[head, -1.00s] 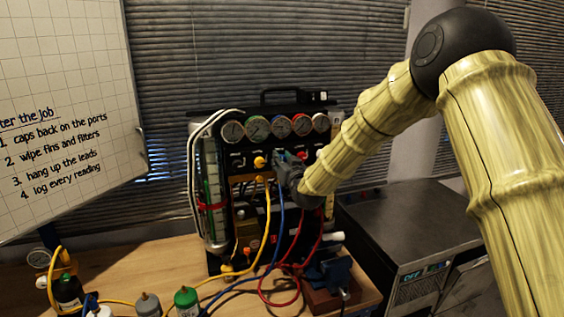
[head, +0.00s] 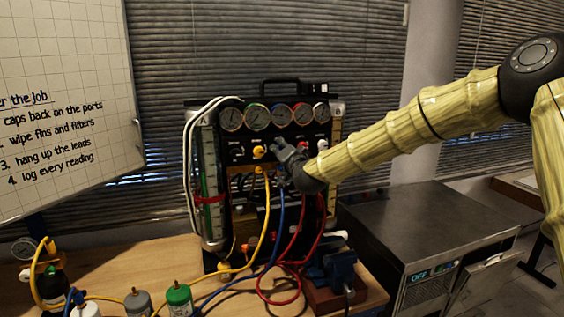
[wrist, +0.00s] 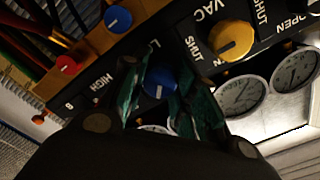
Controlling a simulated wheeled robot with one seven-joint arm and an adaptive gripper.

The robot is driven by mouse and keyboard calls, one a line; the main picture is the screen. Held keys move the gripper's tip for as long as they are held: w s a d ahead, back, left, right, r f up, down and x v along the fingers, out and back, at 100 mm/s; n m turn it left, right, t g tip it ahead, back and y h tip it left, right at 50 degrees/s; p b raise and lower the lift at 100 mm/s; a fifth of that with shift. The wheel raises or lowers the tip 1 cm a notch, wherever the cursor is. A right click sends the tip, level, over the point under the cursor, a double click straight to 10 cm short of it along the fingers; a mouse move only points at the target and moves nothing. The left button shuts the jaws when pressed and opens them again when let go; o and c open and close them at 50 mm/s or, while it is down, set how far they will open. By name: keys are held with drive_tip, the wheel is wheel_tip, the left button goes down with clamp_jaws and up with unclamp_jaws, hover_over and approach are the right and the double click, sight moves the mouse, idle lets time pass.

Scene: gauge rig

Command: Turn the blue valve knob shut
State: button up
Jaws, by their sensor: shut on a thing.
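The blue valve knob (wrist: 161,81) is round, with a short white mark on its face, and sits on the black panel of the gauge rig (head: 238,105). In the wrist view it lies between the two greenish fingers of my gripper (wrist: 160,98), which is shut on it. The white mark points toward the bottom of that view, away from the partly covered "LO" label. In the head view my gripper (head: 282,157) reaches the panel from the right and hides the blue knob.
A yellow knob (head: 258,151) sits close left of my gripper; it also shows in the wrist view (wrist: 231,39). A red knob (head: 322,145) is on the right. Gauges (head: 257,117) line the top. Yellow, blue and red hoses (head: 269,220) hang below.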

drive_tip(key=m+b, duration=0.4)
drive_tip(key=shift+d+f+m+b, duration=0.15)
drive_tip(key=shift+f+m+b, duration=0.15)
drive_tip(key=shift+f+m, duration=0.1)
drive_tip(key=m+b, duration=0.3)
drive_tip(key=shift+r, duration=0.15)
drive_tip(key=shift+r+m+b, duration=0.15)
drive_tip(key=shift+m+b, duration=0.6)
drive_tip(key=shift+m, duration=0.25)
drive_tip(key=o, duration=1.1)
drive_tip(key=shift+c, duration=0.2)
drive_tip(key=shift+r, duration=0.1)
